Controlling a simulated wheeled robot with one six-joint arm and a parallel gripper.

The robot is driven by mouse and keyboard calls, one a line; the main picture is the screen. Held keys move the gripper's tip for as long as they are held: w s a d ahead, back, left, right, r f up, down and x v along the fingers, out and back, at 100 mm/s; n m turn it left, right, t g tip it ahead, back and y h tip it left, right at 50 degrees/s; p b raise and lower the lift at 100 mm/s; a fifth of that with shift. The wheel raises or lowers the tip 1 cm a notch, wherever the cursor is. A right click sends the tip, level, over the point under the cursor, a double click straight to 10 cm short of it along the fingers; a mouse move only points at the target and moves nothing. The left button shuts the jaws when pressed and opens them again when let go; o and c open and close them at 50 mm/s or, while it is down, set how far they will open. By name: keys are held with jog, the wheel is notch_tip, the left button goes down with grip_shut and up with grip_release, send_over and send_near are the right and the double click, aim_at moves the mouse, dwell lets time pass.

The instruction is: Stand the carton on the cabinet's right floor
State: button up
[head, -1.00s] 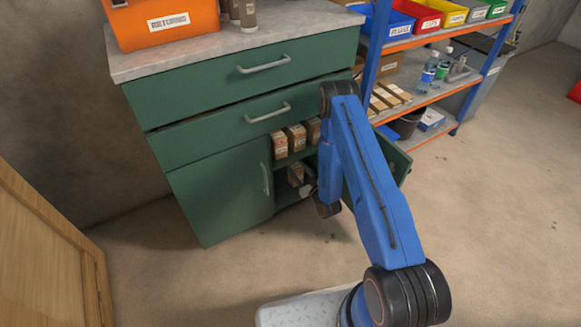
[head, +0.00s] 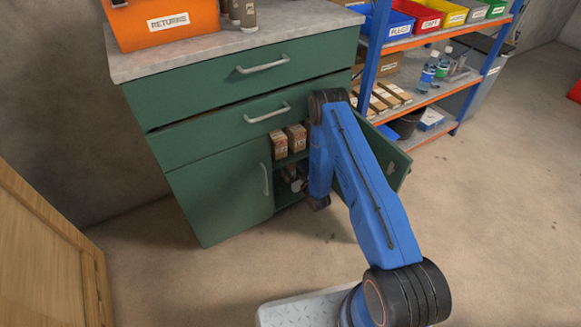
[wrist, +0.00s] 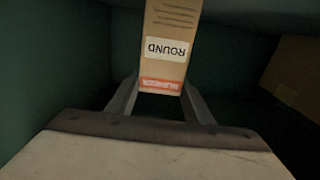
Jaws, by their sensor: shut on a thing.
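In the wrist view a tan carton (wrist: 172,30) with a white ROUND label, upside down in the picture, and a red band stands between the fingers of my gripper (wrist: 158,92). My gripper is shut on it. Dark green walls surround it, inside the cabinet. In the head view the green cabinet (head: 215,195) has its right door (head: 390,165) open. My gripper (head: 298,184) is low in that opening, below the shelf, partly hidden by my arm. I cannot tell whether the carton touches the cabinet floor.
Two cartons stand on the shelf above, the left one (head: 279,145) beside the right one (head: 297,138). A brown box (wrist: 292,72) is close at right in the wrist view. The cabinet's left door (head: 225,190) is shut. A shelving rack (head: 430,100) stands to the right.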

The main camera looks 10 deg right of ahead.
jog(key=shift+f, duration=0.15)
jog(key=o, duration=1.5)
jog(key=shift+c, duration=0.2)
jog(key=shift+s+d, duration=0.1)
jog(key=shift+s, duration=0.05)
jog(key=v, duration=1.1)
jog(key=shift+s, duration=0.3)
jog(key=shift+d, duration=0.1)
